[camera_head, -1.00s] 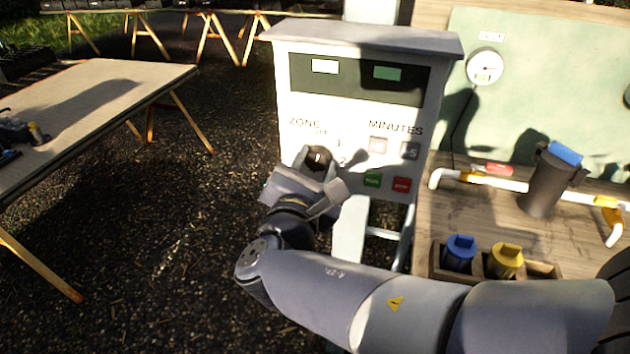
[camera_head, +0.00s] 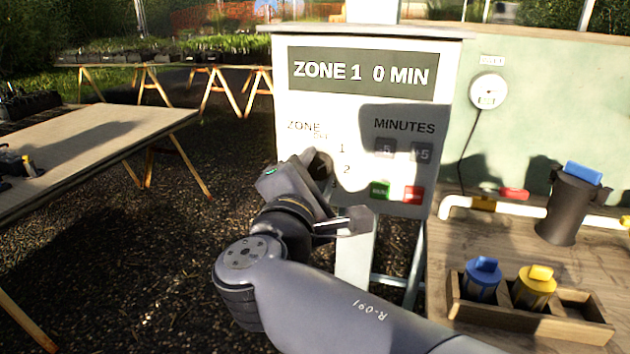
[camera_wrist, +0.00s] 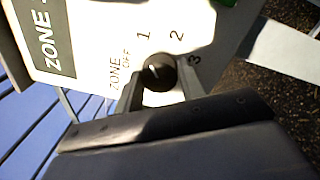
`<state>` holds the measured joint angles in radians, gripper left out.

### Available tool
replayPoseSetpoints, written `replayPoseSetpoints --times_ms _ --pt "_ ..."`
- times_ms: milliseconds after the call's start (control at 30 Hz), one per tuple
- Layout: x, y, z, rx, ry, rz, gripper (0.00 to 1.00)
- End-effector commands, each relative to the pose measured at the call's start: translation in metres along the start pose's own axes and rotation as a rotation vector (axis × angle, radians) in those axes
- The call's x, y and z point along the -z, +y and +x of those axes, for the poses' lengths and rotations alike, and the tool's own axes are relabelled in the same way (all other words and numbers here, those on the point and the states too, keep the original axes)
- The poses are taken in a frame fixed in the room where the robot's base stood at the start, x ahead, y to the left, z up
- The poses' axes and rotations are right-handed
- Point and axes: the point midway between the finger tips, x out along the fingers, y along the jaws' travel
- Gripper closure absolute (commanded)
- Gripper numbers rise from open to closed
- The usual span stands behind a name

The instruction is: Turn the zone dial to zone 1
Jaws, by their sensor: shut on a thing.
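My gripper (camera_wrist: 160,88) is shut on the dial. In the head view the dial (camera_head: 321,165) is partly hidden by my gripper (camera_head: 312,172), which reaches the panel from below.
Minutes buttons (camera_head: 420,152), a green button (camera_head: 380,190) and a red button (camera_head: 413,195) sit right of the dial. A wooden bench at right holds a crate (camera_head: 520,318) with blue and yellow capped cylinders, and a dark filter body (camera_head: 569,210). A table (camera_head: 90,145) stands at left.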

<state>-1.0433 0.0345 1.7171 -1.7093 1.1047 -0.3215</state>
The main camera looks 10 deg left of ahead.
Motion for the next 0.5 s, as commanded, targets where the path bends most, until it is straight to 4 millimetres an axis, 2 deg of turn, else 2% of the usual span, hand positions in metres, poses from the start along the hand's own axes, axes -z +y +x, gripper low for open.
replayPoseSetpoints --times_ms 367,400,500 --pt "0.0004 -0.0006 -0.0001 0.002 0.001 0.004 0.85" --pt "0.0005 -0.0006 -0.0001 0.002 0.001 0.004 0.61" --pt "0.0004 -0.0005 -0.0001 0.001 0.001 0.004 0.53"
